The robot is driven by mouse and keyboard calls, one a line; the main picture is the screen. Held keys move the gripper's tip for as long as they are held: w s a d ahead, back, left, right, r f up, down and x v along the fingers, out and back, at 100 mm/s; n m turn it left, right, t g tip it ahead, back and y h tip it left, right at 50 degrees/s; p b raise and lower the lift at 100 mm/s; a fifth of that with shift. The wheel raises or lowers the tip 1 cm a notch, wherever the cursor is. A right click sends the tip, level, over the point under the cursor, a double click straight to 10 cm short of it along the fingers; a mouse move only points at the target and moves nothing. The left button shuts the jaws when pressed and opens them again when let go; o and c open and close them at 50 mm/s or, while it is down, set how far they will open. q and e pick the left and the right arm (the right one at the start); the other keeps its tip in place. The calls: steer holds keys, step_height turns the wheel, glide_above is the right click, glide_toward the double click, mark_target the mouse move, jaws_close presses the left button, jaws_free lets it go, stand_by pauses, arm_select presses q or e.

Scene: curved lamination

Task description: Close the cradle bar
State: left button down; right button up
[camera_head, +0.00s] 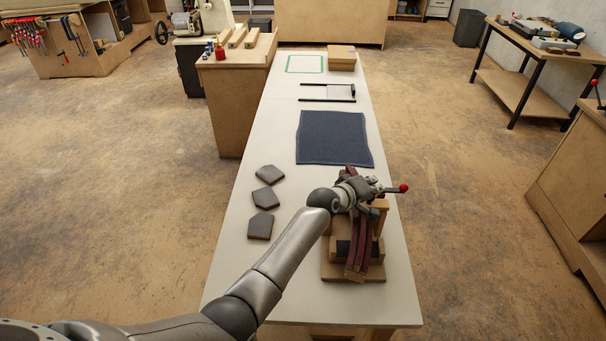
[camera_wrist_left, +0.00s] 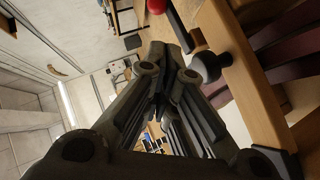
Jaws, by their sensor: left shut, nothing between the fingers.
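The wooden cradle (camera_head: 338,272) stands on the near right part of the long table. Dark red curved strips (camera_head: 357,258) lie in it and also show at the right of the left wrist view (camera_wrist_left: 295,72). A short bar ends in a red knob (camera_head: 403,187) on the cradle's right; a red knob also shows at the top of the left wrist view (camera_wrist_left: 156,6). My left gripper (camera_head: 370,187) is over the cradle's far end, shut and empty, just left of the knob. It hides part of the bar, so its exact position is unclear. My right gripper is not seen.
Several dark blocks (camera_head: 260,226) lie left of the cradle on the white table (camera_head: 240,268). A dark blue cloth (camera_head: 333,138) lies beyond it.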

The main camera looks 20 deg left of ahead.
arm_select(q)
steer(key=shift+d+f, duration=0.1)
stand_by(0.4)
step_height(320, 180, up, 5)
steer(key=p, duration=0.4)
steer(key=shift+p, duration=0.4)
steer(key=s+d+r+p, duration=0.2)
steer(key=s+r+p, duration=0.4)
steer(key=p, duration=0.1)
steer(key=shift+r+p, duration=0.25)
steer(key=shift+p, duration=0.15)
